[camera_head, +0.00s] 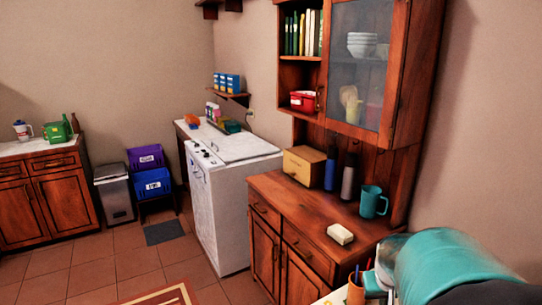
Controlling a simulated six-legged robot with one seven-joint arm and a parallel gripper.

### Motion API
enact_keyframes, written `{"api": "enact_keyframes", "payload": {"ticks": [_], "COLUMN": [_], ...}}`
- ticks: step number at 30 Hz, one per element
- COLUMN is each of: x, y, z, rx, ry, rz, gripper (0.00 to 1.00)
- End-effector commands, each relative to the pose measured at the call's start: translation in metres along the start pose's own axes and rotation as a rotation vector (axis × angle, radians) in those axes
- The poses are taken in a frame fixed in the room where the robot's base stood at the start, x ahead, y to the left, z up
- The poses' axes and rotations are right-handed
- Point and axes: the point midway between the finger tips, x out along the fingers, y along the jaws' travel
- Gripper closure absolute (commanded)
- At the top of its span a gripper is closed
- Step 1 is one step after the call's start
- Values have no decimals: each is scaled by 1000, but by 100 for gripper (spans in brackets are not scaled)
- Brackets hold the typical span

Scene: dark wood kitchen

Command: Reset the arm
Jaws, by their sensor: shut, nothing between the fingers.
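How the arm is posed cannot be seen from here.
A wooden hutch (274,187) stands at centre right, with a teal mug (373,202) and a white block (340,234) on its counter. A white stove (225,205) is behind it. A large teal rounded shape (445,262), unclear, fills the lower right. Tiled floor (120,262) is open at left.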

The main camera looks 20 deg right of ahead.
Motion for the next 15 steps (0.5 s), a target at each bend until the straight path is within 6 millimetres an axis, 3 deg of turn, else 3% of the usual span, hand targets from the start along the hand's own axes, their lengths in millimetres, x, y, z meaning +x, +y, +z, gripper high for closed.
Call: {"api": "enact_keyframes", "payload": {"ticks": [1,6,15], "x": [-12,-48,-114], "y": [-21,-79,-163], "z": [-3,0,30], "rx": [-38,-125,-254], "ry": [15,54,140], "rz": [-1,-11,-68], "gripper": [100,100,100]}}
